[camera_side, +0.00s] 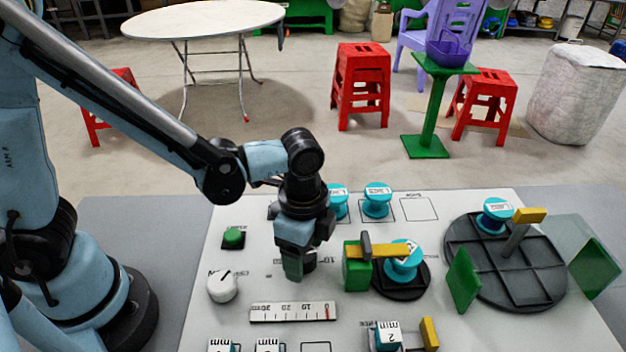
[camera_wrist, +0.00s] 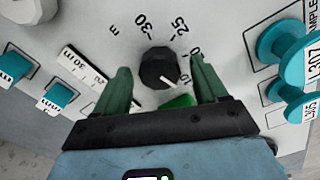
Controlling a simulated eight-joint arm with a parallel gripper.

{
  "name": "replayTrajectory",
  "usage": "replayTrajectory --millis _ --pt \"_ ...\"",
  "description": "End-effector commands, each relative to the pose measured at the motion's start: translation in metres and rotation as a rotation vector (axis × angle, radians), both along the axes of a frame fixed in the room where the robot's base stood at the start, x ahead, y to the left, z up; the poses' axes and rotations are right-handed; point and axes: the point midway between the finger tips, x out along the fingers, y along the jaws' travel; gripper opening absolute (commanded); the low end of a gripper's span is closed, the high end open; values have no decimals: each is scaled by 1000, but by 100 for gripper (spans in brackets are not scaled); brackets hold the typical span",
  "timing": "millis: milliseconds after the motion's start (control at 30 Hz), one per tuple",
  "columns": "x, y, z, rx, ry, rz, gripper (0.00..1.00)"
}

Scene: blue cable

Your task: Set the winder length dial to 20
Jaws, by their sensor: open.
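The length dial is a round black knob (camera_wrist: 157,70) with a white pointer line. In the wrist view the pointer aims to the lower right, past the printed 30 and 25, towards a label partly covered by my right-hand finger. I cannot read that label surely. My gripper (camera_wrist: 160,64) is open, with one green finger on each side of the knob and gaps visible between. In the side view my gripper (camera_side: 292,272) points down at the panel, and the dark knob (camera_side: 309,263) shows partly behind its fingers.
A green block with a yellow-topped arm (camera_side: 357,270) and a spool (camera_side: 403,265) stand close right of my gripper. A white knob (camera_side: 222,287), green button (camera_side: 233,236) and ruler (camera_side: 293,312) lie left and in front. More teal spools (camera_side: 377,201) stand behind.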

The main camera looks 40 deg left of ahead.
Motion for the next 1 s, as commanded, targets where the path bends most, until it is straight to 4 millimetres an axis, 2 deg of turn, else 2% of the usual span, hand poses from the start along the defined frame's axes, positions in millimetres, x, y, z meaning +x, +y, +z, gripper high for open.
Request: replayTrajectory --millis 367,700,733,1000 --pt "0 0 -3 0 0 0 71" --pt "0 0 -3 0 0 0 18" --pt "0 0 -3 0 0 0 16" --pt "0 0 -3 0 0 33 16"
